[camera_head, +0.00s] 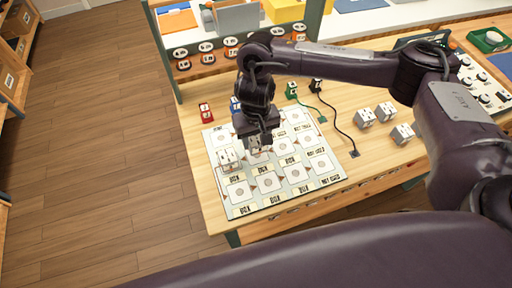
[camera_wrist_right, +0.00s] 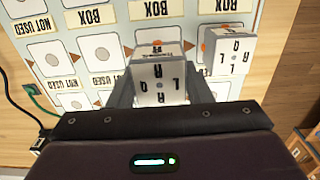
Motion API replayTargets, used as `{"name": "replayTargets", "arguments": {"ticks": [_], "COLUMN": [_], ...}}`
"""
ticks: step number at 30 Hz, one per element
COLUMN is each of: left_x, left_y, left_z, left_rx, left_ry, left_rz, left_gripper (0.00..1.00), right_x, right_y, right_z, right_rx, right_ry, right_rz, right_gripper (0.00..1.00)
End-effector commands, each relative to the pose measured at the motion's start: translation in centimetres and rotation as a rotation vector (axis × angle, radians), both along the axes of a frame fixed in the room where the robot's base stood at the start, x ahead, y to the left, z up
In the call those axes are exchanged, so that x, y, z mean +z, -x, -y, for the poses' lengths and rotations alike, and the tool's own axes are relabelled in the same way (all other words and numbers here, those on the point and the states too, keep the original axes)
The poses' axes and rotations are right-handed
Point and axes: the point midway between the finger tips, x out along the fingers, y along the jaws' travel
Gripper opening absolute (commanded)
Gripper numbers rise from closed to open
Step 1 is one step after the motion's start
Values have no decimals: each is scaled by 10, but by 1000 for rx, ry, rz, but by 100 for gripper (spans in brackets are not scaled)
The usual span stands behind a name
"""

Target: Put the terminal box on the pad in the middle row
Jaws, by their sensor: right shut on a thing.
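My right gripper (camera_head: 258,138) is over the printed board (camera_head: 285,197) and shut on a white terminal box with dark letters, which shows between the fingers in the wrist view (camera_wrist_right: 158,82). The held box is upright, low over the board; I cannot tell if it touches. The board has rows of white pads with round marks, labelled BOX or NOT USED. A second white box (camera_head: 228,158) stands on a pad at the board's left edge, just beside the held one; it also shows in the wrist view (camera_wrist_right: 228,50). My left gripper is not in view.
Several white boxes (camera_head: 365,117) stand on the table right of the board. A red block (camera_head: 206,112) and a green plug (camera_head: 292,90) stand behind it, and a black cable (camera_head: 338,128) runs right of it. A shelf (camera_head: 205,62) closes off the back.

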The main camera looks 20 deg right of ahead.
Motion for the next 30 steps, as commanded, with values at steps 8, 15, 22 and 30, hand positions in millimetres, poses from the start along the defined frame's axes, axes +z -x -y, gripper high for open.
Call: {"name": "replayTargets", "arguments": {"ticks": [8, 15, 22, 30], "left_x": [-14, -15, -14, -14], "left_y": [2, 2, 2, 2], "left_z": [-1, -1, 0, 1], "left_rx": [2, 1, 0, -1], "left_ry": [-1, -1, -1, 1], "left_rz": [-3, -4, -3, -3], "left_gripper": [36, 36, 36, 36], "right_x": [-35, -41, -44, -45], "right_y": [1, 0, 0, 0], "right_z": [-1, 0, 0, 0], "right_rx": [0, 0, 0, 1], "right_ry": [-2, 0, 0, 0], "right_rz": [-3, 1, -1, 0], "right_gripper": [21, 21, 21, 67]}}
